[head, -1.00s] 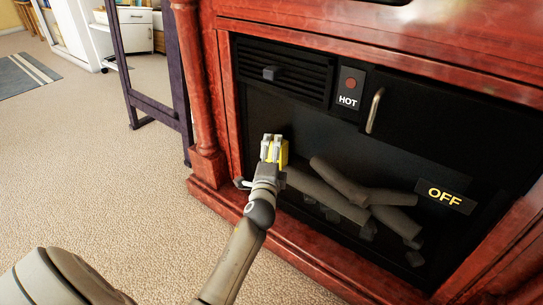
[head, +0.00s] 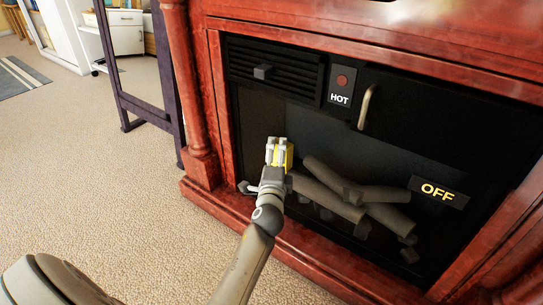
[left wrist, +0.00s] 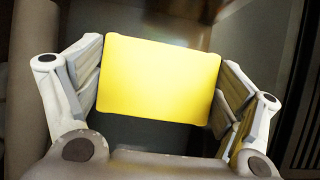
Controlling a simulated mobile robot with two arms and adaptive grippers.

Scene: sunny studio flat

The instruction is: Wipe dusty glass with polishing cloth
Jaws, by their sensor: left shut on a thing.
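My left gripper (head: 279,152) is shut on a yellow polishing cloth (head: 289,157). In the left wrist view the cloth (left wrist: 160,78) is a flat yellow block between the two fingers of the gripper (left wrist: 162,85). The glass (head: 310,135) is the dark front of the fireplace, with grey logs (head: 340,190) behind it. My gripper and the cloth are in front of its left part. I cannot tell whether the cloth touches the glass. My right gripper is not in view.
A red wooden surround (head: 212,110) frames the fireplace, with a ledge along its base. Above the glass are a black vent (head: 277,68), a HOT panel (head: 341,86) and a metal handle (head: 367,107). An OFF sign (head: 438,192) is at right. Carpet (head: 90,180) lies clear at left.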

